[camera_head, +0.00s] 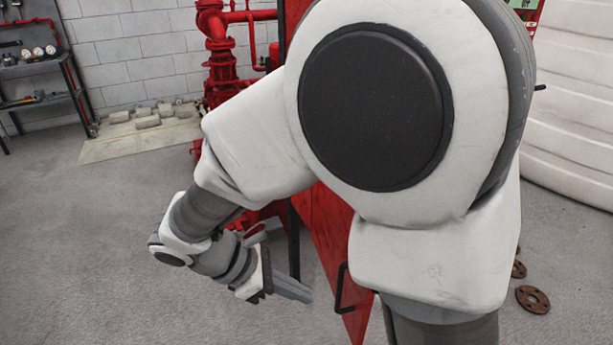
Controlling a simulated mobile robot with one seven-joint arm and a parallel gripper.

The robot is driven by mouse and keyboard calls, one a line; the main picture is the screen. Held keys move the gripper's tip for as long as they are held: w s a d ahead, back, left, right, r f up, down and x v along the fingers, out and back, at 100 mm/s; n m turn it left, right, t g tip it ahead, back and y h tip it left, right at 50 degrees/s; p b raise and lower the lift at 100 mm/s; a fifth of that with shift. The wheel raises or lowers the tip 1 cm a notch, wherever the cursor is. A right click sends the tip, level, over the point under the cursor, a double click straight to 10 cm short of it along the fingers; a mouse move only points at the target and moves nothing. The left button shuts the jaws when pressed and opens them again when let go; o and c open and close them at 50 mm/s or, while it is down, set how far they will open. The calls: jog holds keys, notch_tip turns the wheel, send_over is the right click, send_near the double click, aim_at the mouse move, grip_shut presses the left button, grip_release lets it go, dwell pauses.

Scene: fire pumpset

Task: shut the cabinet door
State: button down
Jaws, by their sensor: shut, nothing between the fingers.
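The red cabinet door (328,245) shows as a narrow slanted panel, mostly hidden behind my white arm. A black bar handle (341,288) stands on its face near the lower part. My gripper (296,291) is shut and empty, with its grey fingers pointing right, a little left of the handle in the picture. I cannot tell whether the fingers touch the door. The cabinet's body and the hinge side are hidden by my arm, so how far the door stands open is unclear.
Red pump pipework (222,60) stands behind. A shelf rack (45,75) is at the far left, beside a pale mat (140,138) with grey blocks. Rusty flanges (533,299) lie on the floor at right. The left floor is clear.

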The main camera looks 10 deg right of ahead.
notch_tip(320, 180, down, 2)
jog(key=a+n, duration=0.1)
jog(key=b, duration=0.6)
send_near(363, 313)
jog(key=shift+h, duration=0.3)
jog(key=x, duration=0.5)
jog(key=shift+s+a+f, duration=0.1)
jog(key=shift+a+f, duration=0.15)
jog(key=shift+f, duration=0.3)
jog(key=shift+d+r, duration=0.1)
jog(key=shift+d, duration=0.25)
jog(key=shift+d, duration=0.2)
